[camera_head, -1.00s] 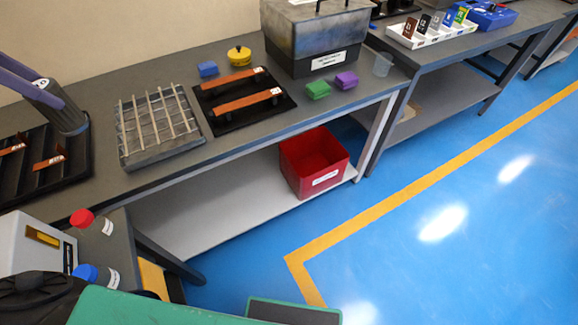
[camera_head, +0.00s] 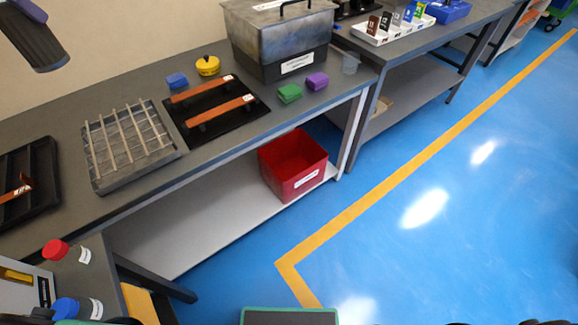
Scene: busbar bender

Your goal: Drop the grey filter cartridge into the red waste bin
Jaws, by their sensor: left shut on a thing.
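The grey filter cartridge (camera_head: 36,42) is a dark cylinder at the top left, held tilted above the far-left part of the bench. My left gripper (camera_head: 30,12) is shut on its upper end; only a purple-grey part of the gripper shows at the picture edge. The red waste bin (camera_head: 300,185) stands on the lower shelf under the bench's right end, well to the right of and below the cartridge. Its top is open, its front has a white label, and the inside that I can see looks empty. My right gripper is not in view.
On the bench are a black rack (camera_head: 28,190), a grey tray with bars (camera_head: 130,145), a black holder with copper bars (camera_head: 215,110), small blocks and a large grey box (camera_head: 280,40). Bottles (camera_head: 65,255) stand at lower left.

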